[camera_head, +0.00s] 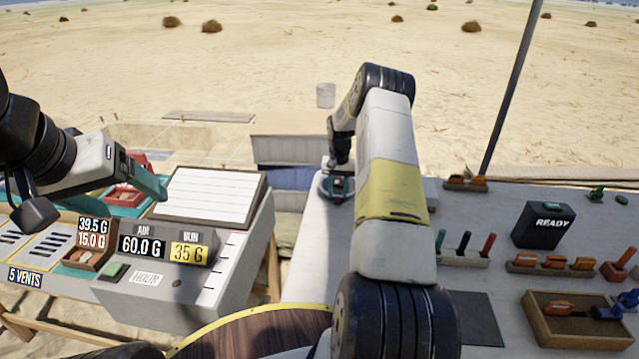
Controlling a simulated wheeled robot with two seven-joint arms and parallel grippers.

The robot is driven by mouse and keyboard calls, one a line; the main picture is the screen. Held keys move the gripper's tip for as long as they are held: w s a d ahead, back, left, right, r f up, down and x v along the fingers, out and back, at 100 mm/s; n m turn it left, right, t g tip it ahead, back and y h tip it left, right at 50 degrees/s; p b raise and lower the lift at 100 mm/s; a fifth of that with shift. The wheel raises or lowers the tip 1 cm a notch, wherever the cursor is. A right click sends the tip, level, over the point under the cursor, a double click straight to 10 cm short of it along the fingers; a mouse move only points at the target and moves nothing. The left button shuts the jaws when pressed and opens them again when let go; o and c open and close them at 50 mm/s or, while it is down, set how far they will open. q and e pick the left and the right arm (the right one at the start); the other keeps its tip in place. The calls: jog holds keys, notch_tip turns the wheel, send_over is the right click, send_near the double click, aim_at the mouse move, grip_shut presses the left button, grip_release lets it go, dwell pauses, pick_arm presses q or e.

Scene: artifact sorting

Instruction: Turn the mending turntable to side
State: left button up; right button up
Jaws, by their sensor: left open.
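A small round grey turntable (324,190) sits at the far left edge of the grey table, with something dark and teal on top. My right arm reaches away over the table. Its gripper (339,176) points down right over the turntable; the fingers are small and partly hidden, so I cannot tell whether they touch it or are closed. My left gripper (150,184) is open at the left, with a teal finger near the red and teal trays, away from the turntable.
A console (190,280) with number displays and a white lined board (211,194) stands at left. A black READY box (543,226), tool racks and a wooden tray (575,338) are at right. A round wooden surface (245,335) with a yellow rim is at bottom centre. A pole rises behind.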

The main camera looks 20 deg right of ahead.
jog(key=shift+f, duration=0.75)
grip_shut()
dwell(0.9)
